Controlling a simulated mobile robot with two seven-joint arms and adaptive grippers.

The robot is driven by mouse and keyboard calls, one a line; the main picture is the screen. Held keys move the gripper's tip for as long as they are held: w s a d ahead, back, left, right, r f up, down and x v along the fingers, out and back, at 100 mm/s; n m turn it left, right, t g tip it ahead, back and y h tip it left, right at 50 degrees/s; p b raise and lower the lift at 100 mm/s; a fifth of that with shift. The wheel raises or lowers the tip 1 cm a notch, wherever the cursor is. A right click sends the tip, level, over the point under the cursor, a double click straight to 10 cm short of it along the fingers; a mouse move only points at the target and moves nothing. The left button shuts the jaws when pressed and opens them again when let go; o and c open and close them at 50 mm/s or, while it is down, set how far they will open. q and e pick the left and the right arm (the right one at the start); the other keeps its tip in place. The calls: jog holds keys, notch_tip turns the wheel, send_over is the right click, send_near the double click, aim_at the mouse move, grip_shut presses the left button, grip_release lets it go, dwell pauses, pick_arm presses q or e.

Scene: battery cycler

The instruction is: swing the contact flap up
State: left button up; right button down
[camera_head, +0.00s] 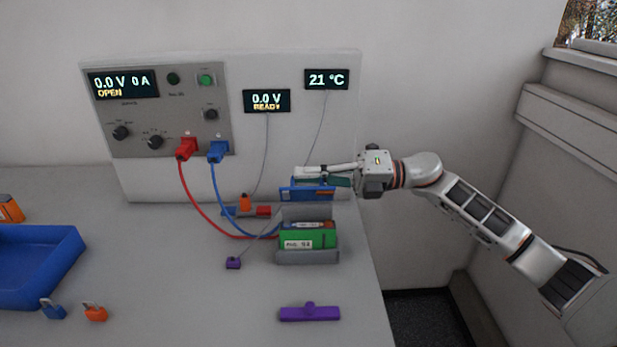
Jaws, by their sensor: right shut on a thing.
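The contact flap (293,194) is a blue panel with a small orange patch. It stands raised behind the grey cradle (306,257), which holds a green battery pack (321,240) with a white label. My right gripper (303,173) reaches in from the right and is shut on the flap at its upper edge. The fingers and a teal part beside them hide some of that edge, so the exact grip is hard to see. My left gripper is not in view.
A panel with displays, knobs and red and blue plugs (217,152) stands behind; cables run to the cradle. A purple bar (310,313) lies in front. A blue tray (62,255), padlocks (95,312) and a small purple block (233,263) are left. The front middle is mostly clear.

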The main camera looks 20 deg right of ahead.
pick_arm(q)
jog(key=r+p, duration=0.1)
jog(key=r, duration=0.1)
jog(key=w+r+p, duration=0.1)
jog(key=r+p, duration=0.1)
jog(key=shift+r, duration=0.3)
pick_arm(e)
jog(key=w+m, duration=0.1)
jog(key=m, duration=0.1)
jog(key=w+m, duration=0.2)
jog(key=m, duration=0.1)
jog(key=w+d+f+m, duration=0.1)
jog(key=m, duration=0.2)
jog(key=shift+w+d, duration=0.1)
jog(key=shift+w, duration=0.25)
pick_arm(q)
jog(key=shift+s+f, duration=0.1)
pick_arm(e)
jog(key=c, duration=2.2)
grip_release()
jog(key=shift+d, duration=0.15)
jog(key=v, duration=1.1)
jog(key=shift+s+d, duration=0.1)
jog(key=shift+d, duration=0.25)
